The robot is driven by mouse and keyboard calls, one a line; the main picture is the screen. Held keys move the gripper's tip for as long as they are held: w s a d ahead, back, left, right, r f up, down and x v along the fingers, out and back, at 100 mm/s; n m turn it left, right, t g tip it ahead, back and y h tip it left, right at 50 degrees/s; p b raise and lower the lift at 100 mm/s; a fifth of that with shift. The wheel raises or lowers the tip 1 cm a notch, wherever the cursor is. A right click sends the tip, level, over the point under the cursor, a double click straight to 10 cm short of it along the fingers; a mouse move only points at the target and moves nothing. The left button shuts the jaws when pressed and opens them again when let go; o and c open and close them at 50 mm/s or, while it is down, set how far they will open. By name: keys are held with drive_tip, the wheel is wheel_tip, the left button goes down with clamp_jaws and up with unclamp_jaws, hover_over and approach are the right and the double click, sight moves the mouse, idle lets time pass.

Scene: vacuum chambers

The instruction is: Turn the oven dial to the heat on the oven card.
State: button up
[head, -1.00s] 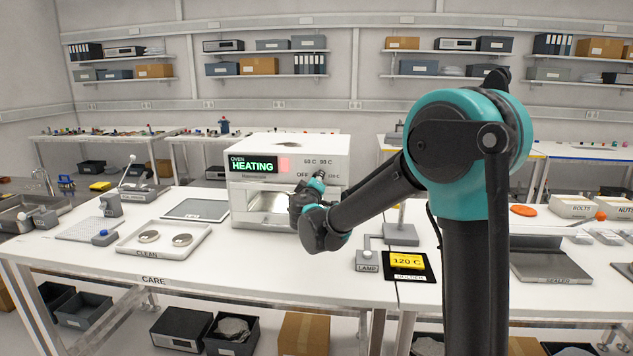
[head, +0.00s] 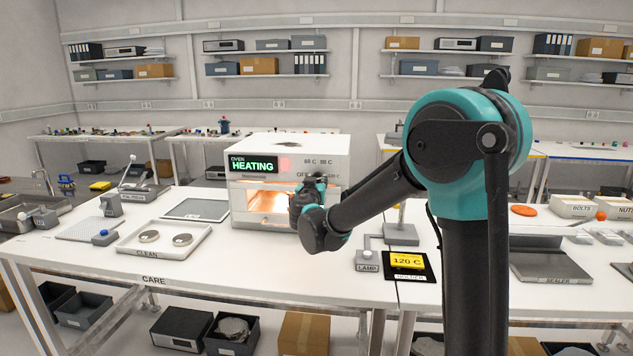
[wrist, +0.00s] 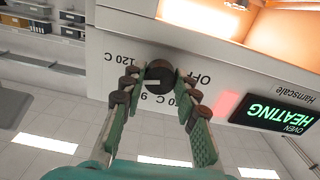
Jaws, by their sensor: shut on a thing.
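The white oven (head: 245,215) stands on the bench, its display (head: 253,164) reading "OVEN HEATING" in green. Its chamber glows orange. The dark round dial (wrist: 160,74) is on the oven front, with a pale mark on its face. My gripper (wrist: 159,82) is shut on the dial, one finger on each side. "120 C" shows at the dial's upper left and "OFF" at its right in the tilted wrist view; fingers partly cover the other labels. The dial is hidden behind my gripper (head: 308,200) in the head view. The yellow oven card (head: 407,260) reads "120 C".
A "CLEAN" tray (head: 150,252) with two round pieces and a dark flat panel (head: 195,209) lie left of the oven. The bench front (head: 270,268) before the oven is clear.

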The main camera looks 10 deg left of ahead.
drive_tip(key=shift+m, duration=1.4)
drive_tip(key=o, duration=1.2)
drive_tip(key=shift+c, duration=0.2)
drive_tip(key=s, duration=1.2)
drive_tip(key=shift+a, duration=0.2)
